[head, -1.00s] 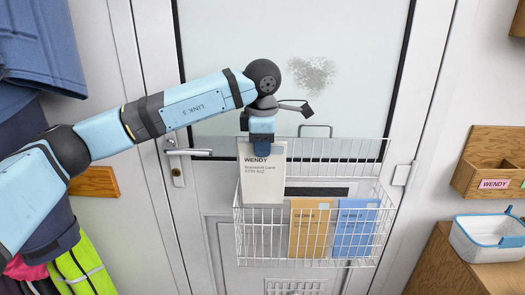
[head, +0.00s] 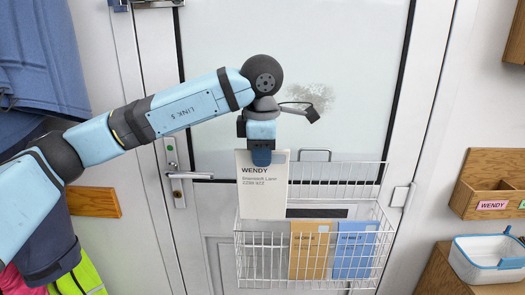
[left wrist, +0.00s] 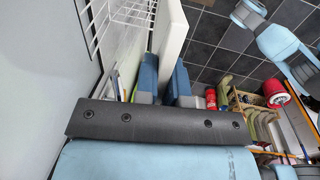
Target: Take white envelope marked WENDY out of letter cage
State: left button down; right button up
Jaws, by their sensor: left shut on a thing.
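The white envelope marked WENDY (head: 262,195) hangs upright from my left gripper (head: 261,157), which is shut on its top edge. Its bottom edge is near the height of the front rim of the white wire letter cage (head: 237,262) on the door. In the left wrist view the envelope (left wrist: 170,35) stands edge-on between the blue fingers, with part of the cage (left wrist: 125,14) beside it. A tan envelope (head: 309,250) and a blue envelope (head: 354,250) stand in the cage. My right gripper is not in view.
The door handle (head: 188,176) is left of the cage. A wooden wall box with a pink WENDY label (head: 492,205) and a white, blue-trimmed container (head: 490,258) are at the right. Coats (head: 40,60) hang at the left.

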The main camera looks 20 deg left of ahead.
pick_arm(q)
jog(key=s+d+b, duration=0.2)
jog(key=s+d, duration=0.1)
jog(key=s, duration=0.8)
jog(key=shift+s, duration=0.2)
jog(key=shift+d, duration=0.1)
